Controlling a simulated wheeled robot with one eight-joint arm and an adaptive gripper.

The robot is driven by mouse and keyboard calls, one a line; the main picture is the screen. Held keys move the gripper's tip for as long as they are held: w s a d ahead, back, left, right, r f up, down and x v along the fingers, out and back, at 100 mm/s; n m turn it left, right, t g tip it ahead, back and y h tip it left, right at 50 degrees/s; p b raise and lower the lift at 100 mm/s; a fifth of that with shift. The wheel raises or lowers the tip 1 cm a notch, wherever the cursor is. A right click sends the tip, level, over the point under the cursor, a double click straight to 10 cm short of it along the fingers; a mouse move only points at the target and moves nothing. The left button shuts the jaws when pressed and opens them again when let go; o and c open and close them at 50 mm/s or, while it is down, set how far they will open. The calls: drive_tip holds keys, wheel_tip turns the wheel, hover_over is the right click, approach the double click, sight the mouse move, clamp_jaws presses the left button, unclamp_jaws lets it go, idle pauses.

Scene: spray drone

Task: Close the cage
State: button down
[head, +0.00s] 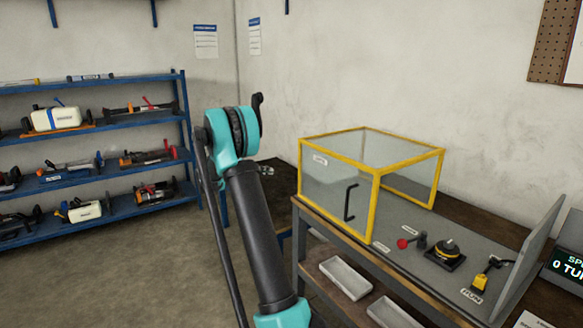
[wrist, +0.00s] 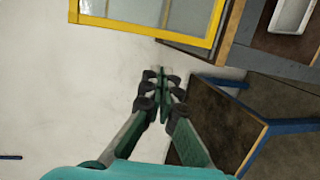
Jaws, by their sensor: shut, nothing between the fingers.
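The cage (head: 373,200) is a clear box with a yellow frame at the left end of the grey bench top. A black handle (head: 350,202) is on its clear front face. The space to its right is open, with the fixtures there uncovered. In the wrist view, part of the yellow cage frame (wrist: 152,31) shows at the top. My gripper (wrist: 161,72) is shut and empty, just below that frame in the picture and apart from the handle. In the head view my arm is left of the cage, and the fingers cannot be made out.
A red-knobbed lever (head: 404,243), a black and yellow round fixture (head: 446,252) and a yellow switch (head: 481,281) stand on the bench. An upright grey panel (head: 533,255) is at its right end. Blue shelves (head: 90,135) stand far left. Floor between is clear.

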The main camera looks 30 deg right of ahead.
drive_tip(key=s+d+m+g+h, duration=0.1)
drive_tip(key=d+h, duration=0.1)
drive_tip(key=d, duration=0.8)
drive_tip(key=shift+s+d+r+g, duration=0.25)
drive_tip(key=shift+d+r+g, duration=0.05)
drive_tip(key=shift+d+r, duration=0.1)
idle(0.3)
